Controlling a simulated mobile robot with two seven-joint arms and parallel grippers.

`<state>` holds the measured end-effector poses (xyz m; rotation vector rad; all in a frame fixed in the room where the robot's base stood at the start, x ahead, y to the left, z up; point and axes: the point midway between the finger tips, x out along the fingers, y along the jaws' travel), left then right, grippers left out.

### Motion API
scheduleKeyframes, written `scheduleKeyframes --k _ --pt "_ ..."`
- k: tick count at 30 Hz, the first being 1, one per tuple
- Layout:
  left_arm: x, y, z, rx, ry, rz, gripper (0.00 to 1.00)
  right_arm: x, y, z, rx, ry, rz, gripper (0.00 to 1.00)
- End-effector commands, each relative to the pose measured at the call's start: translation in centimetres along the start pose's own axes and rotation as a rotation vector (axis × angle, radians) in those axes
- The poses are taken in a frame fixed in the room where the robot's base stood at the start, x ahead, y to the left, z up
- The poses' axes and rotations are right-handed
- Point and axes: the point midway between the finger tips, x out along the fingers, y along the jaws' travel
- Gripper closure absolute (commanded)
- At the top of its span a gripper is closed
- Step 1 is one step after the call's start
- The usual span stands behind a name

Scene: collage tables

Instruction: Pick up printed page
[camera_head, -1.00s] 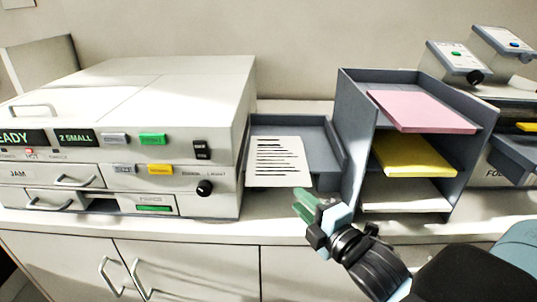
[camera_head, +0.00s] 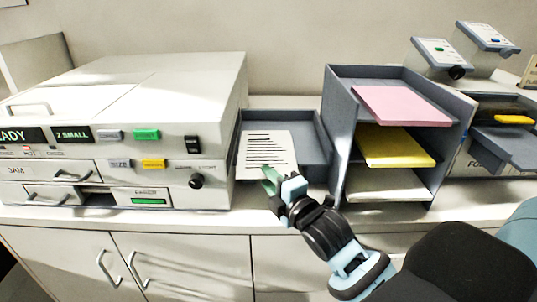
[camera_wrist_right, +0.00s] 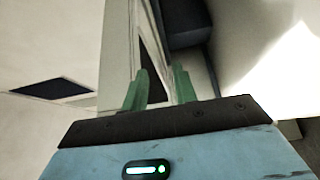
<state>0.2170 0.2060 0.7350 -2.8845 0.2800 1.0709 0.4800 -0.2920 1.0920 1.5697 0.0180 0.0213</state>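The printed page (camera_head: 265,148), white with dark lines of text, lies in the grey output tray beside the printer, its near edge sticking out over the tray front. My right gripper (camera_head: 269,177) is at the page's near edge, its green fingertips overlapping that edge in the head view. In the right wrist view the two green fingers (camera_wrist_right: 160,88) stand apart with a gap between them. I cannot tell whether the page edge lies in that gap. My left gripper is not in view.
The printer (camera_head: 120,110) stands on the left, close to the tray (camera_head: 312,150). A grey sorter (camera_head: 340,125) with pink (camera_head: 403,105), yellow (camera_head: 393,146) and white paper stands to the right. The counter front edge is clear below the page.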

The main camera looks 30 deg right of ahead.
Motion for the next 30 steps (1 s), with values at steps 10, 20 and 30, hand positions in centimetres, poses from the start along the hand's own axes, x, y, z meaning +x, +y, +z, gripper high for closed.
scheduleKeyframes --k 10,20,30 --pt "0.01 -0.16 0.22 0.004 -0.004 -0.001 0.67 0.96 -0.21 -0.02 0.001 0.001 -0.003 0.72" --pt "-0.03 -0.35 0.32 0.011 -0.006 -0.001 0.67 0.93 -0.21 -0.01 0.0 0.0 -0.003 1.0" --pt "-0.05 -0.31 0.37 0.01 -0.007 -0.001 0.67 0.93 -0.1 0.0 0.0 0.0 -0.003 1.0"
